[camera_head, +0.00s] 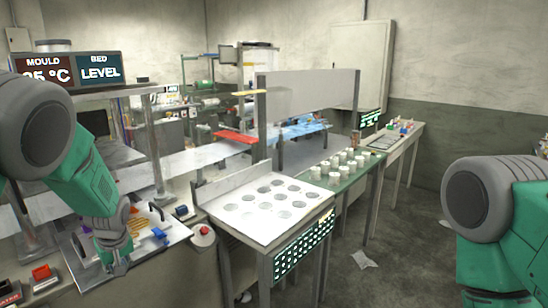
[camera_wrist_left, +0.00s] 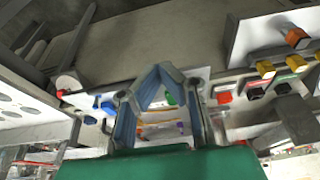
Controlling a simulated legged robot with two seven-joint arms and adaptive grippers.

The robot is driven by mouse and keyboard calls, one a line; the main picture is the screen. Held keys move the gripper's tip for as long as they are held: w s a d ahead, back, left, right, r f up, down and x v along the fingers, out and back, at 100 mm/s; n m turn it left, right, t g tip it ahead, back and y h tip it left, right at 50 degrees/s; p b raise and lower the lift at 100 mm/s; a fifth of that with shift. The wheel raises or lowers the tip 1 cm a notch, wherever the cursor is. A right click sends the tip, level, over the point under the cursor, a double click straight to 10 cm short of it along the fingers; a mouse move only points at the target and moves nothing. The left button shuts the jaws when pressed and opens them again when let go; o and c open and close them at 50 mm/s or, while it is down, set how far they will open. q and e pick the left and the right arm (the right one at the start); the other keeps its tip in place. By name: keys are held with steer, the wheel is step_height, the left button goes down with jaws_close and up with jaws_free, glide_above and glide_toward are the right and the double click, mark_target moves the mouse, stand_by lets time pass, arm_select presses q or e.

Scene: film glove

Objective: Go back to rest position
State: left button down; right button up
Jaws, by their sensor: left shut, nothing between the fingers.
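My left gripper (camera_head: 120,264) hangs fingers-down over a pale board (camera_head: 172,238) at the lower left in the head view. In the left wrist view its blue-padded fingers (camera_wrist_left: 157,70) meet at the tips, with nothing between them. My right arm comes in at the right edge of the head view, bent beside open floor. Its gripper is outside the frame.
Blue and yellow pieces lie on the board, with a red button (camera_head: 202,231) to its right. A white plate with round recesses (camera_head: 215,208) stands right of that. White cups (camera_head: 338,172) stand behind it. Floor (camera_head: 395,245) is mostly clear at right.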

arm_select(q)
steer(key=s+d+f+m+g+b, duration=0.15)
steer(key=s+f+b, duration=0.25)
steer(key=s+f, duration=0.55)
steer(key=s+f+m+t+b, duration=0.1)
steer(key=s+f+m+b, duration=0.4)
steer(key=f, duration=0.7)
steer(key=s+d+f+m+h+b, duration=0.1)
steer(key=s+d+f+b, duration=0.1)
steer(key=s, duration=0.6)
steer(key=s+d+f+m+g+b, duration=0.1)
steer(key=s+d+f+b, duration=0.2)
steer(key=s, duration=0.5)
steer(key=s+d+f+m+h+b, duration=0.1)
steer(key=s+d+f+b, duration=0.2)
steer(key=s+f, duration=0.3)
steer(key=s+d, duration=0.1)
steer(key=s, duration=0.2)
steer(key=shift+d+f+m+h, duration=0.15)
steer(key=shift+d+m+h, duration=0.1)
steer(key=shift+m+h, duration=0.1)
steer(key=shift+s+a, duration=0.1)
